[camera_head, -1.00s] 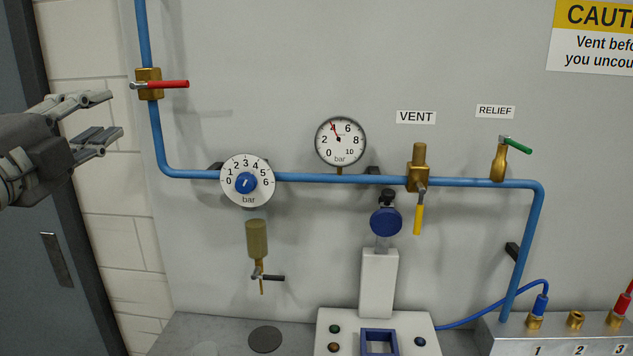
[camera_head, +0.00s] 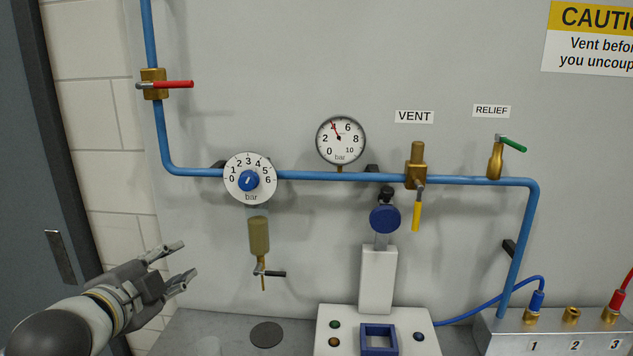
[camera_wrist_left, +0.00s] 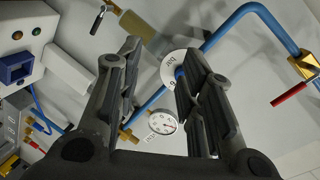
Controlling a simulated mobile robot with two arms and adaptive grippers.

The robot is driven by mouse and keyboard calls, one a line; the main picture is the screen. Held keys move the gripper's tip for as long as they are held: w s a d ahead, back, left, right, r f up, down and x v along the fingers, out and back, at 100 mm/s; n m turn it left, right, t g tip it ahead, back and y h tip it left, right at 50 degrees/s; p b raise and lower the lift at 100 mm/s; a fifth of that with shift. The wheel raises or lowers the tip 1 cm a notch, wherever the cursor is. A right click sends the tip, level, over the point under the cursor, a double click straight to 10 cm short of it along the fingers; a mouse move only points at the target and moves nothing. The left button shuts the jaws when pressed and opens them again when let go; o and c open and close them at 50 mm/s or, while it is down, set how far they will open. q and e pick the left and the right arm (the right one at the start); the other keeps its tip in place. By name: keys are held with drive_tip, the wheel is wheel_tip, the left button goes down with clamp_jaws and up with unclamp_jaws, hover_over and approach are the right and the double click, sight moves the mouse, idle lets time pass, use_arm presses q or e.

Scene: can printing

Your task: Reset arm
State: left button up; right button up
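My left gripper (camera_head: 186,262) is at the lower left in the head view, open and empty, with its fingers pointing right. It is apart from the panel and below the red-handled valve. The left wrist view shows its two fingers (camera_wrist_left: 158,95) spread apart with nothing between them. Past the fingers, that view shows the regulator dial (camera_wrist_left: 180,70), the gauge (camera_wrist_left: 162,123) and the blue pipe (camera_wrist_left: 222,32). My right gripper is in neither view.
The red-handled valve (camera_head: 154,84) is on the blue pipe (camera_head: 345,177). The regulator dial (camera_head: 263,190), gauge (camera_head: 341,155), yellow-handled vent valve (camera_head: 417,165) and green-handled relief valve (camera_head: 495,160) line the wall. A white machine (camera_head: 378,280) and a numbered coupling block (camera_head: 500,340) stand below.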

use_arm(q)
drive_tip(key=s+d+f+n+g, duration=0.1)
drive_tip(key=s+f+n+g, duration=0.3)
drive_tip(key=f, duration=0.7)
drive_tip(key=s+d+f+n+g, duration=0.15)
drive_tip(key=s+f, duration=0.35)
drive_tip(key=f, duration=0.6)
drive_tip(key=s+d+f+n+g+y, duration=0.1)
drive_tip(key=s+f+n+g, duration=0.2)
drive_tip(key=s+f, duration=0.55)
drive_tip(key=s+f+n+g+y, duration=0.1)
drive_tip(key=s+f+n+g, duration=0.4)
drive_tip(key=s, duration=0.7)
wheel_tip(320, 180, down, 32)
drive_tip(key=m+b, duration=0.2)
drive_tip(key=b, duration=0.3)
drive_tip(key=s+a+f+b, duration=0.3)
drive_tip(key=s+f+b, duration=0.1)
drive_tip(key=s+f, duration=1.3)
wheel_tip(320, 180, down, 3)
drive_tip(key=shift+s+f, duration=0.1)
drive_tip(key=shift+s, duration=0.05)
